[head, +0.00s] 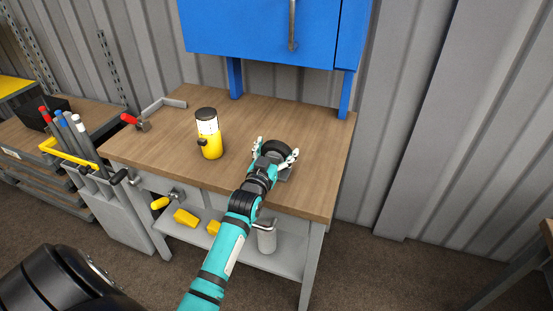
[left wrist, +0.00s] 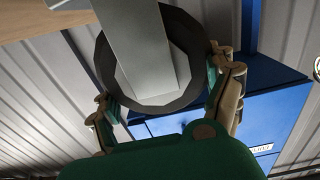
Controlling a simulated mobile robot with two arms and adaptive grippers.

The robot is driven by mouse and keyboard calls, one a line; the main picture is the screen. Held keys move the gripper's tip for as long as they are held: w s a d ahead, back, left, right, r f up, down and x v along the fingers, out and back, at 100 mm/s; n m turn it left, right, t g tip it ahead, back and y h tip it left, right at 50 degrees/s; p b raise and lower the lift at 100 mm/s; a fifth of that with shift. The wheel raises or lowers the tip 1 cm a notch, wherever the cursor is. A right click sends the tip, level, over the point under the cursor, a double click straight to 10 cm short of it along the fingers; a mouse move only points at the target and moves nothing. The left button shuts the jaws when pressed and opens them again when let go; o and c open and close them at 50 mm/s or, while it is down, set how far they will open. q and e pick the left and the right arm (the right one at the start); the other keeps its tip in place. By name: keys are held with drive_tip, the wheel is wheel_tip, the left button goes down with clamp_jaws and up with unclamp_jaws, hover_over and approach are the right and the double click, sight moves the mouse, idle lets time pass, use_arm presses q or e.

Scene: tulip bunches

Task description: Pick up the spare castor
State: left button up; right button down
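The spare castor has a black wheel (head: 277,151) and a grey bracket, and stands near the right front of the wooden workbench top. In the left wrist view its dark wheel (left wrist: 107,65) and pale grey bracket (left wrist: 140,50) fill the upper middle, with the wheel uppermost on the bench. My left gripper (head: 277,149) reaches in from the front, its fingers spread on either side of the wheel. In the left wrist view the fingers (left wrist: 165,90) flank the wheel's rim closely; firm contact is not clear. My right gripper is not in view.
A yellow-and-white lantern-like container (head: 209,140) stands left of the castor on the workbench (head: 165,135). A red-handled clamp (head: 135,122) is at the left edge. A blue cabinet (head: 260,28) hangs above the back. Long tools stand in a bin at left.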

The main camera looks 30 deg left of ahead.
use_arm(q)
drive_tip(key=c, duration=1)
drive_tip(key=shift+r, duration=0.2)
